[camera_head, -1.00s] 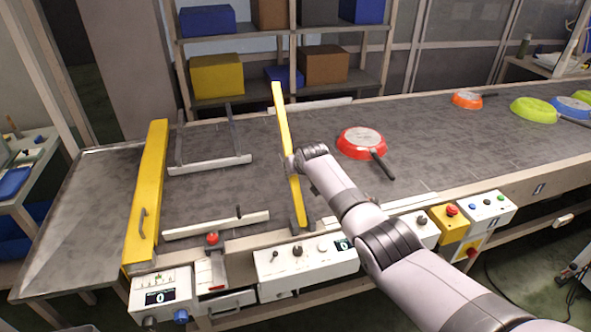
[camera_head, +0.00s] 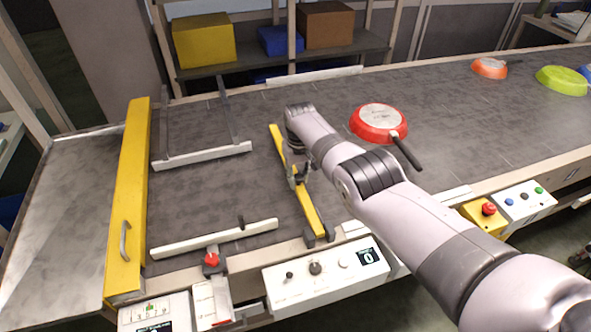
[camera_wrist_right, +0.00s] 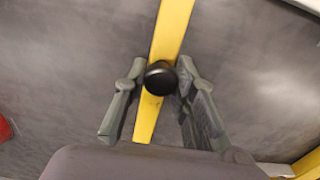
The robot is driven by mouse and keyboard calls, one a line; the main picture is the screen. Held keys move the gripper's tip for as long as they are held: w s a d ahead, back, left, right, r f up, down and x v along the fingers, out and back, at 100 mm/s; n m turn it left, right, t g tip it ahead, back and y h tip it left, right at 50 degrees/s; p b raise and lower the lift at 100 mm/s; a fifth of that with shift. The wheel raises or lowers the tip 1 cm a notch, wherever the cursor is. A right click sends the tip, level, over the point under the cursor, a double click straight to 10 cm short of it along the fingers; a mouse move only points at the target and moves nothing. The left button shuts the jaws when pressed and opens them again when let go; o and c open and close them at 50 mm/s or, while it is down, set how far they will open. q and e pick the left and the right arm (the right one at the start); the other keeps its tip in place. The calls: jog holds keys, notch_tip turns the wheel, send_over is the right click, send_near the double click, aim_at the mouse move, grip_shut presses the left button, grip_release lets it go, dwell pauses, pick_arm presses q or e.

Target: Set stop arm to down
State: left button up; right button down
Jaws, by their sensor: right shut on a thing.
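The stop arm (camera_head: 310,214) is a long yellow bar reaching across the conveyor belt from a dark hinge at the front edge. In the head view it lies low, close over the belt; any gap beneath it is hard to judge. My right gripper (camera_head: 298,177) is at the bar's middle. The right wrist view shows a round black knob (camera_wrist_right: 160,78) on the yellow bar (camera_wrist_right: 171,30), between my right gripper's two fingers (camera_wrist_right: 159,84), which are shut on it. My forearm hides part of the belt to the right. My left gripper is not in view.
A red pan (camera_head: 378,122) lies upside down on the conveyor belt (camera_head: 440,110), right of the stop arm. Orange (camera_head: 490,68) and green (camera_head: 560,80) pans lie farther right. A yellow gate bar (camera_head: 128,195) and white guide rails (camera_head: 205,155) stand left. A control box (camera_head: 325,268) is in front.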

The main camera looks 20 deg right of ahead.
jog(key=shift+w+f, duration=0.1)
jog(key=shift+f, duration=0.2)
jog(key=shift+b, duration=0.35)
jog(key=shift+g, duration=0.3)
jog(key=c, duration=1.8)
grip_release()
jog(key=o, duration=0.5)
jog(key=shift+f, duration=0.1)
